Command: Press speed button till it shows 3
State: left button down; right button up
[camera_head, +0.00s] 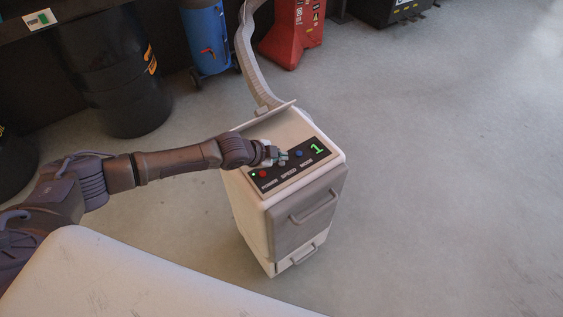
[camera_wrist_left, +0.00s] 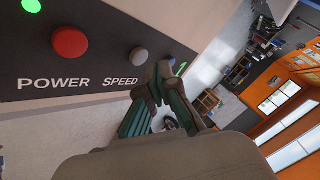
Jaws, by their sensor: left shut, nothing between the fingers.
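A white cabinet (camera_head: 292,207) stands on the floor with a dark control panel on its sloped top. The panel (camera_head: 290,169) has a green light, a red POWER button (camera_head: 264,174), a SPEED button, a blue MODE button (camera_head: 299,153) and a green display (camera_head: 317,149) reading 1. My left gripper (camera_head: 281,157) is shut and empty over the panel, hiding the SPEED button in the head view. In the left wrist view the grey SPEED button (camera_wrist_left: 139,56) shows just beside my fingertips (camera_wrist_left: 160,75); I cannot tell whether they touch it. The right gripper is out of view.
A grey hose (camera_head: 249,60) rises behind the cabinet. Black barrels (camera_head: 112,70), a blue cylinder (camera_head: 207,40) and a red object (camera_head: 293,32) stand at the back. A white surface (camera_head: 110,280) is at front left. Floor to the right is clear.

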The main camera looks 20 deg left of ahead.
aim_at(280, 164)
pick_arm(q)
jog(key=shift+f, duration=0.15)
dwell(0.5)
jog(key=shift+f, duration=0.3)
jog(key=shift+f+b, duration=0.4)
dwell(0.6)
jog(key=shift+r, duration=0.15)
jog(key=shift+r+p, duration=0.7)
jog(key=shift+p, duration=0.15)
notch_tip(280, 164, up, 5)
jog(key=p, duration=0.5)
